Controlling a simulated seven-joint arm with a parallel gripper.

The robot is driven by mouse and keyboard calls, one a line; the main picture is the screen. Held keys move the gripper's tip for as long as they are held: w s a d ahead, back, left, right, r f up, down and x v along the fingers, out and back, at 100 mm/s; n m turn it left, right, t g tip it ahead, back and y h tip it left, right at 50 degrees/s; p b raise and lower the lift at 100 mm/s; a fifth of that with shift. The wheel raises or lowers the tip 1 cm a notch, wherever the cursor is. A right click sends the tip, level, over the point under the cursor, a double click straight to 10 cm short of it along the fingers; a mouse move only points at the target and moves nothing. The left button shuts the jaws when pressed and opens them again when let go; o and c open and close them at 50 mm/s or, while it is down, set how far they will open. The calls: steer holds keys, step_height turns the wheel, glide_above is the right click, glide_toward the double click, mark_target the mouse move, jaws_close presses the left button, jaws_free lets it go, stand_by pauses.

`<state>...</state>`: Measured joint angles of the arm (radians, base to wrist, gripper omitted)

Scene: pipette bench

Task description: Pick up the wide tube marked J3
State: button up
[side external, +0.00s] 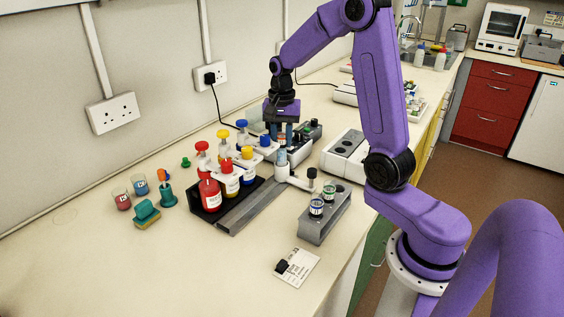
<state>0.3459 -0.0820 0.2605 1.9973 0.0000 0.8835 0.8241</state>
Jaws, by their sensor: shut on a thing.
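My gripper (282,137) points down over the middle of the bench, behind the grey rail. It is shut on what looks like a small tube, mostly hidden between the fingers. A pale blue clear tube part (282,157) shows just below the fingertips, above a white stand. I cannot tell whether it is the held thing. Two short, wide tubes stand in a grey rack (318,226) at the front right: one nearer (316,208) and one farther (329,191). No J3 mark is readable at this size.
Red, yellow and blue-capped bottles (229,180) stand in a black tray left of my gripper. A white card (297,267) lies in front. The front left bench is clear.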

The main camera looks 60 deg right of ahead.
steer(key=shift+r, duration=1.5)
